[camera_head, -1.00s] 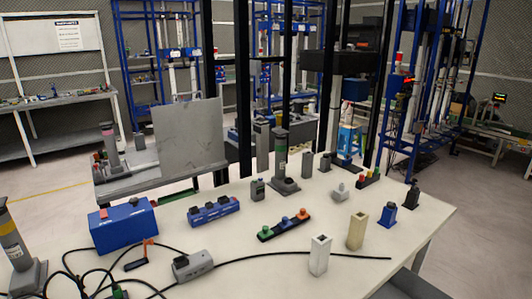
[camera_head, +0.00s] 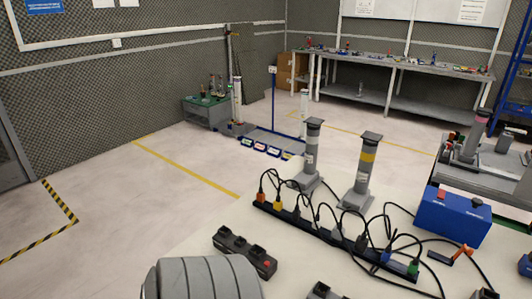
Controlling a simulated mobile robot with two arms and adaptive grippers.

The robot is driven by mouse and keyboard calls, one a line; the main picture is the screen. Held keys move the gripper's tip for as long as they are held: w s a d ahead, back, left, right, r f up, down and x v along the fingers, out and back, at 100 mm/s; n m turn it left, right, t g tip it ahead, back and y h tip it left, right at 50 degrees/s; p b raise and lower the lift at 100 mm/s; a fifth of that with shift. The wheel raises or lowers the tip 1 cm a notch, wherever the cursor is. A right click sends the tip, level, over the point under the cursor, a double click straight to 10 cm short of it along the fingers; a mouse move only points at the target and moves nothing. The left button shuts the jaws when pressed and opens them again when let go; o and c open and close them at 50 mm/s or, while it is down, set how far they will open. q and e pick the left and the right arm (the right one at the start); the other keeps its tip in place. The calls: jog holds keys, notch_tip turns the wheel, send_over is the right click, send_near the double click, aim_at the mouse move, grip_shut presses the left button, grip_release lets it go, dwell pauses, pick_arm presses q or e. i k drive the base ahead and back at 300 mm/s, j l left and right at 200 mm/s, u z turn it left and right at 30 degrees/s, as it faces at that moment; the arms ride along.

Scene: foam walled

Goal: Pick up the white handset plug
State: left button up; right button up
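A long black power strip (camera_head: 320,232) lies across the pale table, with several plugs and black cables standing in it. An orange plug (camera_head: 277,203) is near its left end and a green plug (camera_head: 413,267) at its right end. A pale greyish plug (camera_head: 337,236) is near the middle; I cannot tell whether it is the white handset plug. Neither of my grippers is in view.
Two grey posts on square bases, one banded grey (camera_head: 312,150) and one banded yellow (camera_head: 366,165), stand behind the strip. A blue box (camera_head: 452,215) stands to the right. A dark block with red buttons (camera_head: 244,252) lies in front. Floor is open at left.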

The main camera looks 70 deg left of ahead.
aim_at(318, 221)
jog(key=u, duration=1.8)
